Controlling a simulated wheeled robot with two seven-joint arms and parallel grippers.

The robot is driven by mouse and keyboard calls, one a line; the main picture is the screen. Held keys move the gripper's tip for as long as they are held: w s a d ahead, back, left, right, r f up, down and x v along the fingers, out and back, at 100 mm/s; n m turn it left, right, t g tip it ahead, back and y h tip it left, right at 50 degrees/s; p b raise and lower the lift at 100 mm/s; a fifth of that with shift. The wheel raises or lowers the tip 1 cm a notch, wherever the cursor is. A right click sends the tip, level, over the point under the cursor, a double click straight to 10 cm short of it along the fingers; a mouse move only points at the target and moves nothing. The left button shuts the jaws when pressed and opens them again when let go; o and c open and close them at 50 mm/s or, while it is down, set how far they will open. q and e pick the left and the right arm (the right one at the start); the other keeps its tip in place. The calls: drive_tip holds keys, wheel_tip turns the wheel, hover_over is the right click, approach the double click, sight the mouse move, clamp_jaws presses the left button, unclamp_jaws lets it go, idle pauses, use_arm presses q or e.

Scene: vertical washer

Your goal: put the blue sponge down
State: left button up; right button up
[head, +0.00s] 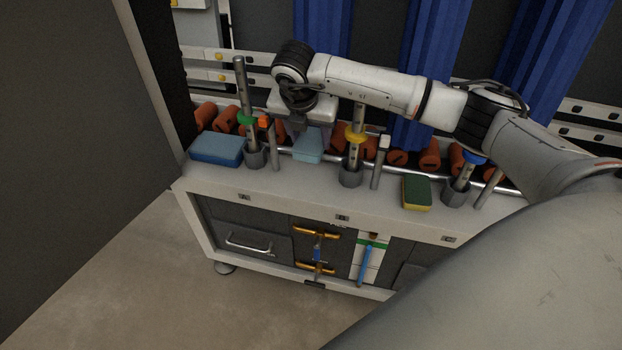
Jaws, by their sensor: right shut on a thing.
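My right gripper (308,129) comes down from above at the middle of the bench, between two upright posts. It is shut on a light blue sponge (308,147), which hangs below the fingers at the bench top. I cannot tell whether the sponge touches the surface. Another blue sponge (216,149), lighter on top, lies flat at the bench's left end. My left gripper is not in view.
The bench (330,195) carries upright posts with a green ring (246,118), a yellow ring (355,133) and a blue ring (474,157). A green and yellow sponge (416,193) lies to the right. Orange rollers and blue brushes stand behind.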

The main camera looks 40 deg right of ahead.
wheel_tip(320, 180, down, 6)
drive_tip(key=shift+b, duration=0.35)
drive_tip(key=shift+f, duration=1.8)
drive_tip(key=o, duration=0.9)
